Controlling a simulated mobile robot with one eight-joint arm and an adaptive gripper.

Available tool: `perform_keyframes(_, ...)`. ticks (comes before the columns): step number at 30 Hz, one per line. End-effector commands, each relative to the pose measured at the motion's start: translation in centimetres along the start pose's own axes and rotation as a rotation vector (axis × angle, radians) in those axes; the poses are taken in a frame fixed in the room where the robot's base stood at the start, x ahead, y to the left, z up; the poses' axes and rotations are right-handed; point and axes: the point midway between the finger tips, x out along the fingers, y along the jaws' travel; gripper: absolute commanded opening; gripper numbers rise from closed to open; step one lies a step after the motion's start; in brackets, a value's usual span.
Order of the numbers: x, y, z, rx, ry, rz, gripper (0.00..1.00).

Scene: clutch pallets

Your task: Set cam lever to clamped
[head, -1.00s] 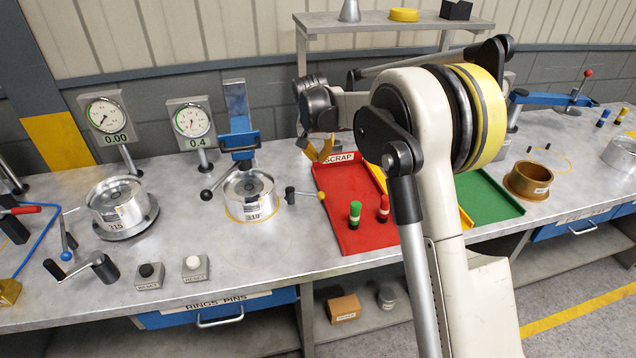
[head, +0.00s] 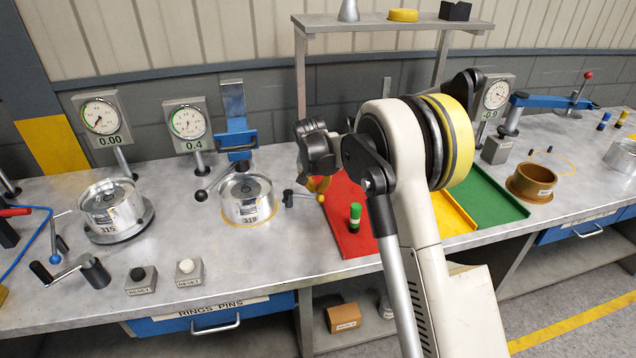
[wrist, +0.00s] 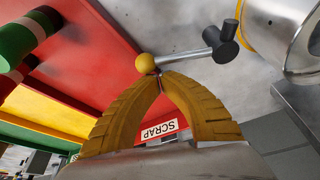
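The cam lever, a short grey rod (head: 303,196) with a yellow ball end and a dark pivot, stands right of the metal part marked 319 (head: 246,200). It points right, toward the red scrap tray. In the wrist view the yellow ball (wrist: 145,63) lies just beyond my fingertips, with the rod running right to the dark pivot (wrist: 222,45). My gripper (wrist: 160,76) has its yellow ribbed fingers brought together at the tips, with nothing visibly held. Whether the tips touch the ball I cannot tell. In the head view my gripper (head: 319,184) is partly hidden at the lever's ball end.
The red scrap tray (head: 350,240) holds a green peg (head: 355,216); my arm hides part of it. A blue clamp (head: 238,140) stands behind the 319 part. Gauges (head: 187,122) stand at the back. Reset buttons (head: 189,272) sit near the front edge.

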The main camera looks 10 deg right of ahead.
Motion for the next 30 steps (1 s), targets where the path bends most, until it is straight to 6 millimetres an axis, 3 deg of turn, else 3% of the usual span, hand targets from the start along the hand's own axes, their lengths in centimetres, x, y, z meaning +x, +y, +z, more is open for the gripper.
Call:
perform_keyframes(17,-0.2,0.1,0.4,0.033,0.000,0.013,0.00)
perform_keyframes(30,-1.1,0.1,3.0,0.318,0.000,0.118,0.00)
